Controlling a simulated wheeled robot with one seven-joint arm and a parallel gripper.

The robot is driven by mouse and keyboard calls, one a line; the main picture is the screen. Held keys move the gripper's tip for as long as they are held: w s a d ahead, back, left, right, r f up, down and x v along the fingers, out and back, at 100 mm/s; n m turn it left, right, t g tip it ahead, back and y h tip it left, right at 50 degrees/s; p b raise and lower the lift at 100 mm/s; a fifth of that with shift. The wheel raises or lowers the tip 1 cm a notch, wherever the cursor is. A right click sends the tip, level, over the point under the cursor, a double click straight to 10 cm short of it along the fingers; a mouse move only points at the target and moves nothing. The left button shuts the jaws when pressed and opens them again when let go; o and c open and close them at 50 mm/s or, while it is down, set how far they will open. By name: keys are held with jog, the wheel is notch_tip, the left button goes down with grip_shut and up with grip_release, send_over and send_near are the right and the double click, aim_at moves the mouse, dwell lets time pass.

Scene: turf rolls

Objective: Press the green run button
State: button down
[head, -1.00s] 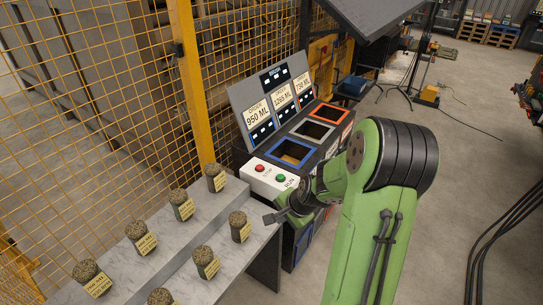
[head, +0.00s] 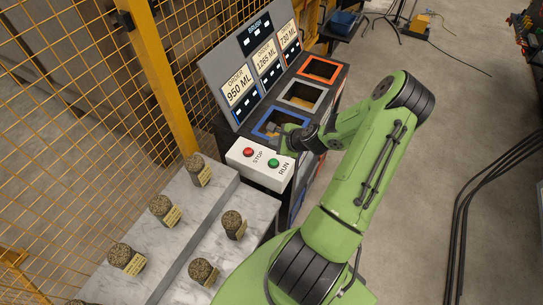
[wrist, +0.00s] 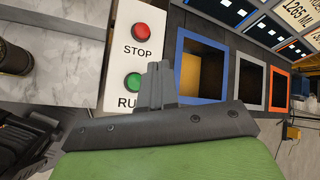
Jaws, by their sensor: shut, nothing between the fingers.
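The green run button (head: 273,162) sits on a white control box (head: 246,164), beside the printed word RUN. It also shows in the wrist view (wrist: 133,81), its right edge close to my fingers. The red stop button (head: 248,152) is on the same box, to the left in the head view. My gripper (head: 283,141) is shut and empty, near the box's far edge by the blue-rimmed bin. In the wrist view my shut fingers (wrist: 160,72) appear just right of the green button. I cannot tell their height above the box. The button is not visibly pressed.
Bins with blue (head: 268,135), grey (head: 318,86) and orange (head: 333,65) rims stand behind the box, below order screens (head: 240,85). A yellow mesh fence (head: 75,90) runs along the left.

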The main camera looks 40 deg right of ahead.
aim_at(275, 164)
notch_tip(275, 164, down, 9)
jog(key=b, duration=0.7)
jog(key=shift+w+f, duration=0.1)
jog(key=shift+w, duration=0.05)
dwell(1.6)
jog(key=shift+f, duration=0.35)
jog(key=shift+f+b, duration=0.45)
jog(key=shift+b, duration=0.05)
dwell(0.5)
jog(key=shift+r+p, duration=0.75)
jog(key=shift+r, duration=0.15)
